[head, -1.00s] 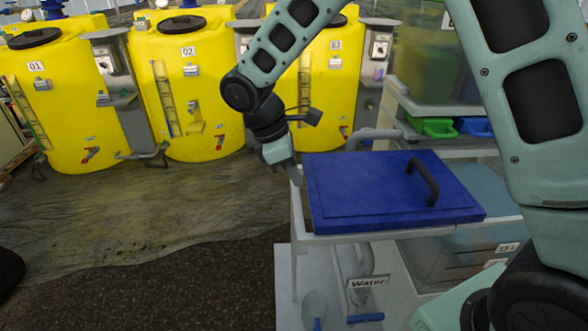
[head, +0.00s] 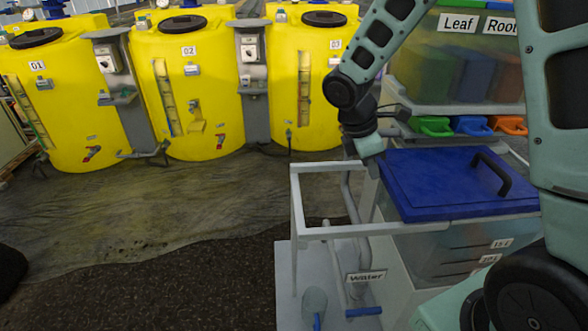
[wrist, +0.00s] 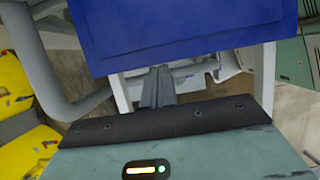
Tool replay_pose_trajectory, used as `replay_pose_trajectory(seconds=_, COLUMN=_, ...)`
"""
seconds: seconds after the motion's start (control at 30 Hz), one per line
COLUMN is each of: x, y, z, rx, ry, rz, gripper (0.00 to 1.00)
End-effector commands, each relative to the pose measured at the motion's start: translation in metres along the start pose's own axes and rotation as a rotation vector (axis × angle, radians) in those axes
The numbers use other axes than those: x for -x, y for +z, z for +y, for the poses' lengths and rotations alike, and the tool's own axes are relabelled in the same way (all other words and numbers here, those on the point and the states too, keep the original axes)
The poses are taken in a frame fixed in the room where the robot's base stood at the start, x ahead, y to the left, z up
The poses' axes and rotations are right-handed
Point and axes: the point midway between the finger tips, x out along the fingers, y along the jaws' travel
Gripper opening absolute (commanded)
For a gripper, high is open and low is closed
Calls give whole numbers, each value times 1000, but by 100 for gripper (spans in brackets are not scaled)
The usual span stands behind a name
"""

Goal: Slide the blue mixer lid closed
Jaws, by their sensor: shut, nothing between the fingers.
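The blue mixer lid (head: 440,180) is a flat panel with a black handle (head: 492,173). In the head view it lies over the clear mixer tank (head: 440,250) on the right, and the left part of its white rail frame (head: 325,167) is bare. My gripper (head: 374,168) is at the lid's left edge, fingers pointing down; whether it touches cannot be told exactly. In the wrist view the shut, empty fingers (wrist: 157,86) sit just beside the near edge of the lid (wrist: 180,30).
Yellow tanks (head: 190,90) stand along the back left. A shelf with green (head: 430,126) and orange bins is behind the lid. A pipe with a "Water" sign (head: 366,277) and a blue valve handle (head: 364,311) is below the frame.

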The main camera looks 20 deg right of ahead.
Motion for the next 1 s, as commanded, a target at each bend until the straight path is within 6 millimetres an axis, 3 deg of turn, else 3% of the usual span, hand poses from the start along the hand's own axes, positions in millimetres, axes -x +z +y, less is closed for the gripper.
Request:
replay_pose_trajectory(seconds=0.03, x=-5, y=16, z=0, rx=-5, ry=-2, rz=-2, gripper=0)
replay_pose_trajectory(seconds=0.2, x=-21, y=56, z=-1, rx=-5, ry=-3, rz=-2, gripper=0)
replay_pose_trajectory(seconds=0.4, x=-33, y=85, z=0, rx=-1, ry=-1, rz=-1, gripper=0)
replay_pose_trajectory(seconds=0.6, x=-38, y=97, z=0, rx=0, ry=-1, rz=-1, gripper=0)
replay_pose_trajectory(seconds=1.0, x=-40, y=101, z=0, rx=-3, ry=-3, rz=-5, gripper=0)
